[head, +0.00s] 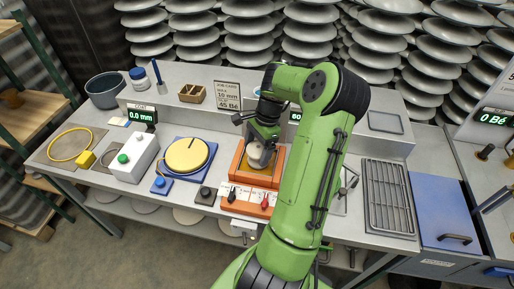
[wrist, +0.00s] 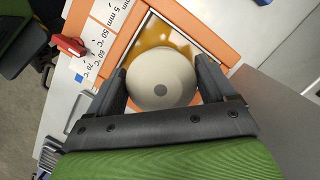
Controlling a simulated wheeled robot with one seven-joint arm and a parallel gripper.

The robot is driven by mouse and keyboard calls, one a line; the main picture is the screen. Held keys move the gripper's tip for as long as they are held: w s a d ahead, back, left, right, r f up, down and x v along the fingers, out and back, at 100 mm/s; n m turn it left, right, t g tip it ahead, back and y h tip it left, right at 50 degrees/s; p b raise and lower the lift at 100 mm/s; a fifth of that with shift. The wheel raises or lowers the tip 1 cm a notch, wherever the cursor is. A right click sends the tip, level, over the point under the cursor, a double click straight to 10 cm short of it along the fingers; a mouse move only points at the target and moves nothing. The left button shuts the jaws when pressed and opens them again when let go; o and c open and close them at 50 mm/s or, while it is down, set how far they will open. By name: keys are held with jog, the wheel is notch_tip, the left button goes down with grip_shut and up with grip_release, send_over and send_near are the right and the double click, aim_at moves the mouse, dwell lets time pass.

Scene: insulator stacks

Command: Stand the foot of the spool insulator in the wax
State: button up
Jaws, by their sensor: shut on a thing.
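My gripper (wrist: 161,90) is shut on the pale round spool insulator (wrist: 154,72), with one dark finger on each side of it. The insulator (head: 260,154) also shows in the head view, partly covered by my gripper and arm. It is over the orange-framed wax bath (head: 238,163). Amber wax (wrist: 157,35) shows beside the insulator in the wrist view. The insulator hides its own foot, so I cannot tell whether the foot touches the wax.
The bath's front panel has a black knob and a red lever (head: 265,200). A yellow disc (head: 187,155) on a blue base and a white box with a green button (head: 131,157) stand to the left. A job card (head: 227,96) stands behind. A wire rack (head: 388,196) lies right.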

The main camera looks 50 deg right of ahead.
jog(key=shift+f+b, duration=0.4)
jog(key=shift+f, duration=0.25)
dwell(0.4)
dwell(1.4)
jog(key=shift+r+p, duration=4.1)
jog(key=shift+r, duration=0.5)
